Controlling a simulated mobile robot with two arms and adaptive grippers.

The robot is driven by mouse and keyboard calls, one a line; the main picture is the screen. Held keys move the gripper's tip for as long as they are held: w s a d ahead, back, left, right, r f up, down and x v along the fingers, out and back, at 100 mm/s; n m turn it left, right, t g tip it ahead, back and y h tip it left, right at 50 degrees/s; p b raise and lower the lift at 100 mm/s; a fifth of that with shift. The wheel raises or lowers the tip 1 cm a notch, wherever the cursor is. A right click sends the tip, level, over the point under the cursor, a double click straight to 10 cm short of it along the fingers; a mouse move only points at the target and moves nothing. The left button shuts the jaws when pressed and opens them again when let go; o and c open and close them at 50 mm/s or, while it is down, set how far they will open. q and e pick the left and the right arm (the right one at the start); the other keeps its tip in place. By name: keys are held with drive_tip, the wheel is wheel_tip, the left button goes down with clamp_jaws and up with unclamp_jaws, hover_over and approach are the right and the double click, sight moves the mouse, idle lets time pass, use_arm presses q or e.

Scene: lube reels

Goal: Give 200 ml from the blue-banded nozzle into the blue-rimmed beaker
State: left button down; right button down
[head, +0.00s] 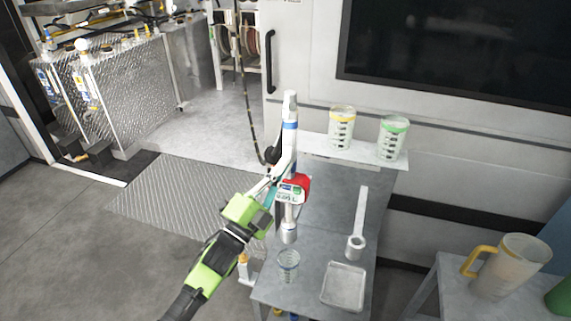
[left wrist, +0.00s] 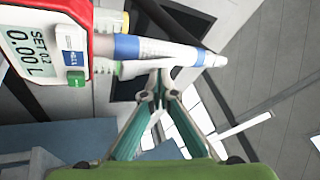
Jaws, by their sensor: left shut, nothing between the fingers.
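The blue-banded nozzle (head: 289,126) stands upright above the left side of the steel table, with a red meter body (head: 303,183) and its outlet (head: 289,234) pointing down. Its blue band (left wrist: 127,47) and meter display (left wrist: 32,47) fill the upper left of the left wrist view; the display seems to read SET 0.2 and 0.00 L. A clear beaker (head: 288,262), its rim faintly bluish, is just below the outlet and looks empty. My left gripper (head: 272,179) is shut and empty beside the nozzle; its fingertips (left wrist: 160,88) meet close to the nozzle body. What supports the nozzle is unclear.
Yellow-rimmed (head: 341,125) and green-rimmed (head: 393,139) beakers stand on a back ledge. A spanner-like tool (head: 359,218) and a square tray (head: 344,287) lie on the table. A jug (head: 505,267) stands at the right. A dark hose (head: 246,105) hangs behind the nozzle.

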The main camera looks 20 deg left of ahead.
use_arm(q)
drive_tip(key=shift+w+f, duration=0.1)
drive_tip(key=shift+w, duration=0.05)
idle(0.3)
drive_tip(key=shift+s+r+p, duration=0.2)
drive_tip(key=shift+s+p, duration=0.15)
drive_tip(key=shift+s, duration=0.15)
drive_tip(key=shift+s+r+p, duration=0.2)
drive_tip(key=shift+s+p, duration=0.1)
drive_tip(key=shift+s, duration=0.2)
drive_tip(key=s+p, duration=0.1)
drive_tip(key=s+r+p, duration=0.1)
drive_tip(key=s, duration=0.1)
drive_tip(key=s+p, duration=0.1)
drive_tip(key=shift+s+r, duration=0.3)
drive_tip(key=shift+s, duration=0.05)
drive_tip(key=shift+f, duration=0.1)
